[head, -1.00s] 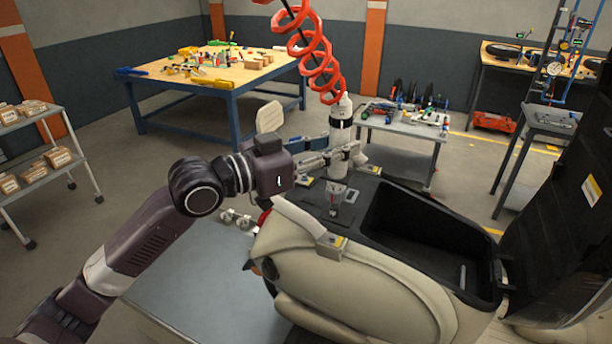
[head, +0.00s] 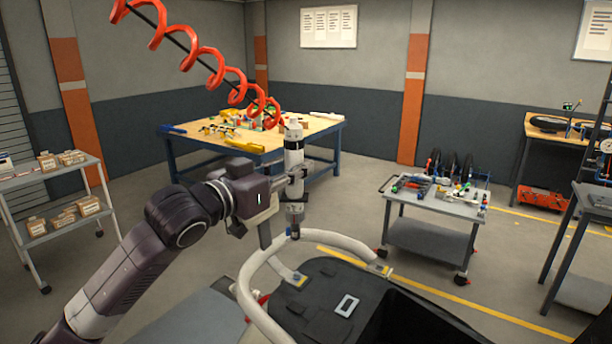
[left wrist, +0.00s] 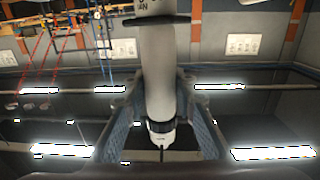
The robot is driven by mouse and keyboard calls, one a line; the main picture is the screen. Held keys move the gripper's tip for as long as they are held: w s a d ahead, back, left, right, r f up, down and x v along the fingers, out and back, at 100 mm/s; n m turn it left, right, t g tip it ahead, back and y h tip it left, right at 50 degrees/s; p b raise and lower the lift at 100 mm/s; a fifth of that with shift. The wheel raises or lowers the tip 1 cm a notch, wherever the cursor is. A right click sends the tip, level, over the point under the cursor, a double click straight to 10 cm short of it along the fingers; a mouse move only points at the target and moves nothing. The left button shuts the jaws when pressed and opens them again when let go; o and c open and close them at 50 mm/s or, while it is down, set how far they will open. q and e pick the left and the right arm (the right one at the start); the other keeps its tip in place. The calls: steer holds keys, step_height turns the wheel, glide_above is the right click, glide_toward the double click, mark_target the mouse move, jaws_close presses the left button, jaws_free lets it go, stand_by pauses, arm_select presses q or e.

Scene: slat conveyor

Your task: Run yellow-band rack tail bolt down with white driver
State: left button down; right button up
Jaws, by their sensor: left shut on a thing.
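The white driver (head: 294,156) hangs upright from a red coiled hose. My left gripper (head: 298,176) is shut around its body. In the left wrist view the driver (left wrist: 160,75) runs between the two fingers, with its dark collar and thin bit pointing down. In the head view its grey nose is just above or in front of the cream tubular rack rail (head: 335,244); I cannot tell whether it touches anything. Small plates with yellow marks (head: 300,278) lie at the rail ends on the black tail. My right gripper is not in view.
The red coiled hose (head: 205,53) comes down from the upper left. A grey cart (head: 437,207) with small items stands behind on the right. A blue-legged workbench (head: 250,150) is at the back and a shelf of boxes (head: 55,163) on the left.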

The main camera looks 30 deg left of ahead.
mark_target(290, 211)
arm_select(q)
steer(key=shift+s+f+b, duration=0.2)
steer(key=shift+f+b, duration=0.65)
steer(key=shift+f, duration=0.1)
steer(key=f+b, duration=0.3)
steer(key=shift+w+f, duration=0.2)
steer(key=shift+w, duration=0.05)
steer(key=shift+f+b, duration=0.35)
steer(key=shift+b, duration=0.1)
steer(key=shift+f+b, duration=0.75)
steer(key=shift+b, duration=0.05)
steer(key=shift+f+b, duration=0.45)
steer(key=shift+f, duration=0.45)
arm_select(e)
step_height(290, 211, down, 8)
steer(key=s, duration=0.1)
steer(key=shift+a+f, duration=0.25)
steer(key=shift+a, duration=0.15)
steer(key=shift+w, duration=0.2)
